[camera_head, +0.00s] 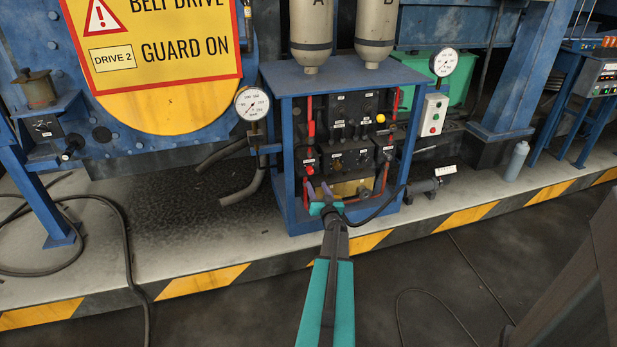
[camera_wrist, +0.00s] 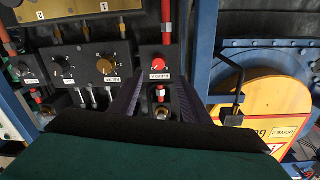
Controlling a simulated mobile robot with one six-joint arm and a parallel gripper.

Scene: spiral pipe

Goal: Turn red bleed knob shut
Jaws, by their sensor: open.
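The red bleed knob (camera_head: 309,169) sits on a dark panel at the left of the lower row in the blue cabinet. My gripper (camera_head: 319,188) is in front of the cabinet, a little below and right of the knob in the head view. In the wrist view my gripper (camera_wrist: 159,82) is open, its dark fingers spread with nothing between them.
Red pipes run down the cabinet sides. The blue cabinet frame (camera_head: 288,150) and a pressure gauge (camera_head: 252,103) stand at the left. The striped kerb (camera_head: 200,281) and open floor lie in front.

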